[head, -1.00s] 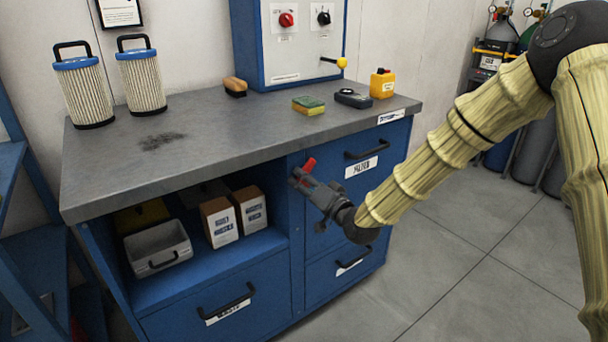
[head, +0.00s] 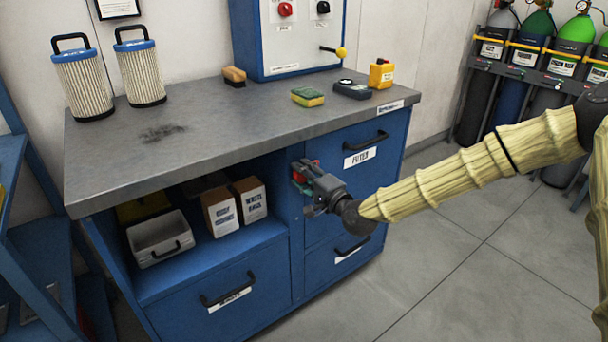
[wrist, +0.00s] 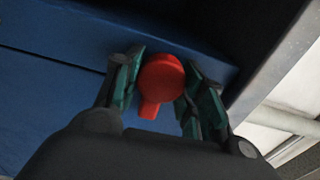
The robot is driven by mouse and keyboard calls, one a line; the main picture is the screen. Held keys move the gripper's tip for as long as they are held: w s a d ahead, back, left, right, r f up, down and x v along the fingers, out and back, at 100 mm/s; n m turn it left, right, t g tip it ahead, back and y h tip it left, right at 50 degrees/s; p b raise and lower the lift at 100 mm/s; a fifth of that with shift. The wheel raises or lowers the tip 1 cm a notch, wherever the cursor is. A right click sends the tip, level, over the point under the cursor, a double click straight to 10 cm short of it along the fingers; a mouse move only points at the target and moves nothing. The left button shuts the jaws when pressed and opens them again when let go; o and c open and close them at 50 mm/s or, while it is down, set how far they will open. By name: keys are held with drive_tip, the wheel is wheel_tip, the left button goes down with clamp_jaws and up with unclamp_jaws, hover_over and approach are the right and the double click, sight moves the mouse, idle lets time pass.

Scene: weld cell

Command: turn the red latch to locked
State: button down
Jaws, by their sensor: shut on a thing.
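The red latch (wrist: 160,78) is on the blue front of the workbench. In the wrist view it shows as a round red knob with a short lever pointing down and slightly left. In the head view only small red parts of the latch (head: 299,177) show, the rest hidden by my gripper (head: 303,178). My gripper is shut on the latch, with one green-padded finger on each side of it in the wrist view. The head view does not clearly show the lever's angle.
The blue workbench (head: 240,118) has drawers with black handles right of and below the latch. An open shelf to the left holds a grey bin (head: 160,240) and small boxes (head: 236,203). Gas cylinders (head: 530,80) stand at the back right. The floor before the bench is clear.

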drive_tip(key=shift+w+d, duration=0.1)
idle(0.3)
drive_tip(key=c, duration=0.9)
unclamp_jaws()
drive_tip(key=v, duration=1.2)
